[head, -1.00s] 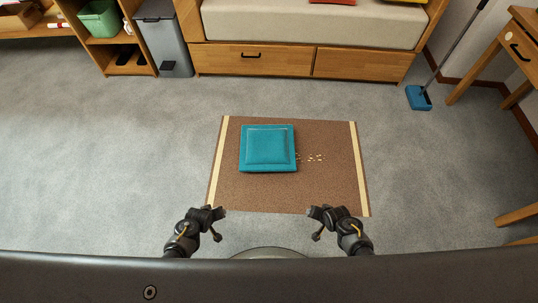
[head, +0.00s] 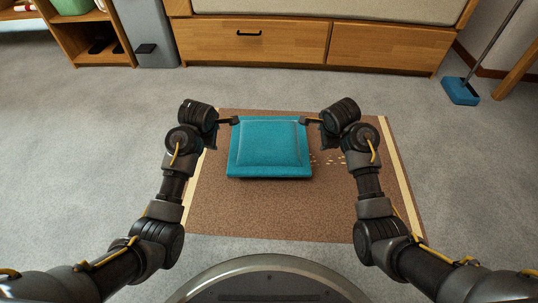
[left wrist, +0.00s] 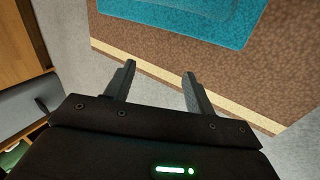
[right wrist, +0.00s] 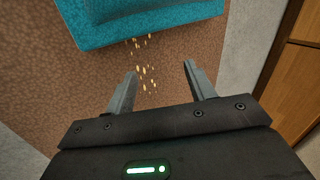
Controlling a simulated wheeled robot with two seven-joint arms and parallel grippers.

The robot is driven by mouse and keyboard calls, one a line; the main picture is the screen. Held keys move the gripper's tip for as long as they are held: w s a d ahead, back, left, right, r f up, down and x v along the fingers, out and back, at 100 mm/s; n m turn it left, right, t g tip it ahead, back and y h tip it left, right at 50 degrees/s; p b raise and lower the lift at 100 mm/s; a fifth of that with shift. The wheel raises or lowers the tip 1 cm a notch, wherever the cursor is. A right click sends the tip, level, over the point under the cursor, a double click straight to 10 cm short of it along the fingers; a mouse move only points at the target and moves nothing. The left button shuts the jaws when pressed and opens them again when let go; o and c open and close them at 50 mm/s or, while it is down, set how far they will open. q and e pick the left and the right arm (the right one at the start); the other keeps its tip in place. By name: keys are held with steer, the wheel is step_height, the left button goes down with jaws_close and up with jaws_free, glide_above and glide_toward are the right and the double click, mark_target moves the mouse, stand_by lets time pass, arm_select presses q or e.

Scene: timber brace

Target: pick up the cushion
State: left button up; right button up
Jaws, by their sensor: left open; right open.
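The teal square cushion (head: 269,148) lies flat on the brown mat (head: 290,212) in the head view. Its edge also shows in the left wrist view (left wrist: 205,20) and in the right wrist view (right wrist: 140,25). My left gripper (head: 235,121) is open and empty at the cushion's far left side. My right gripper (head: 305,121) is open and empty at its far right side. In both wrist views the cushion lies beyond the parted fingers, not between them. From the head view I cannot tell whether the fingertips touch it.
Small pale crumbs (head: 330,160) lie on the mat right of the cushion. A wooden drawer bench (head: 262,42) stands behind. A grey bin (head: 150,35) is at the back left, a blue dustpan or broom head (head: 460,90) at the right. Grey carpet around the mat is clear.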

arm_select(q)
steer(key=shift+w+r+n+b, duration=0.2)
steer(key=shift+w+n+b, duration=0.2)
steer(key=shift+w+b, duration=0.05)
arm_select(e)
steer(key=shift+w+d+r+m, duration=0.15)
steer(key=shift+w+r+m, duration=0.05)
steer(key=shift+w+m, duration=0.25)
arm_select(q)
steer(key=shift+f, duration=0.1)
arm_select(e)
steer(key=shift+f, duration=0.1)
arm_select(q)
steer(key=x, duration=1.4)
arm_select(e)
steer(key=x, duration=1.4)
steer(key=shift+w+d, duration=0.15)
arm_select(q)
steer(key=shift+d, duration=0.35)
arm_select(e)
steer(key=shift+a, duration=0.45)
arm_select(q)
steer(key=shift+d, duration=0.4)
arm_select(e)
steer(key=shift+a, duration=0.4)
